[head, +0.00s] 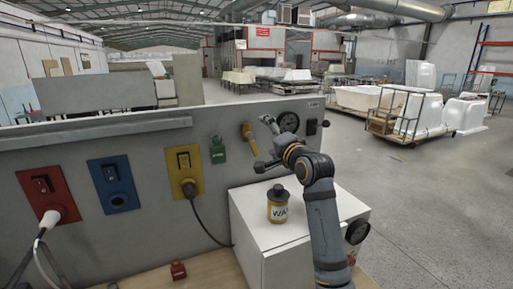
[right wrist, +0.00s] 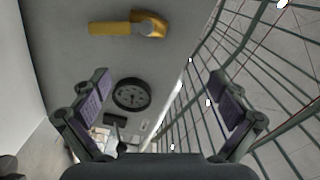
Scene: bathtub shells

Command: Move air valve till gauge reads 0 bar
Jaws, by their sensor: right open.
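The air valve (head: 249,135) is a yellow lever on the grey panel, left of the round black gauge (head: 289,122). The gauge's needle is too small to read. In the right wrist view the yellow valve (right wrist: 128,26) lies near the top edge, and the gauge (right wrist: 131,95) shows between the fingers, farther away. My right gripper (head: 264,143) is open and empty in front of the panel, close to the valve in the picture; I see no contact. Its spread fingers also show in the right wrist view (right wrist: 163,88). My left gripper is not in view.
A white box (head: 290,243) stands below the valve, with a yellow can (head: 278,208) on top. Red (head: 47,195), blue (head: 113,184) and yellow (head: 185,172) socket boxes line the panel; cables hang from the red and yellow ones. Open floor lies right.

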